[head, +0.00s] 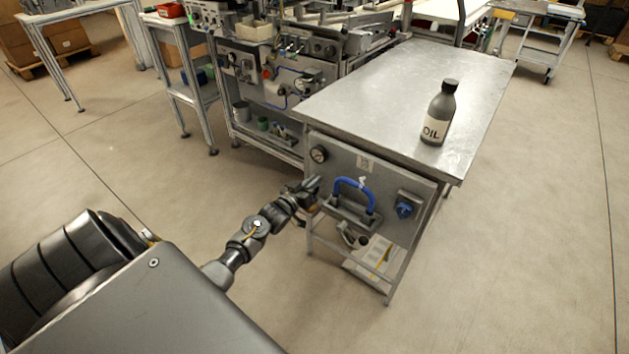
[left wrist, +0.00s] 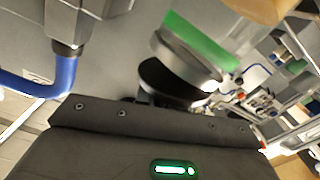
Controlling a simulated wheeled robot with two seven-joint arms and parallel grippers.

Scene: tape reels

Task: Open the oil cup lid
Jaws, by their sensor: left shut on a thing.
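My left gripper (head: 311,188) reaches the left side of the bench's front panel, below the gauge and left of the blue handle. It is shut on a small part that its fingers mostly hide in the head view. In the left wrist view a round grey part (left wrist: 180,58) with a green strip shows beyond the black gripper body; it may be the oil cup lid, but I cannot tell for sure. A dark bottle marked OIL (head: 439,113) stands upright with its black cap on, on the bench top. My right gripper is not in view.
The metal bench (head: 400,85) has a mostly clear top. Its front panel carries a round gauge (head: 319,154), a blue handle (head: 353,186), also at the left of the wrist view (left wrist: 62,82), and a blue knob (head: 404,209). Machinery (head: 285,75) stands behind left. The floor at right is clear.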

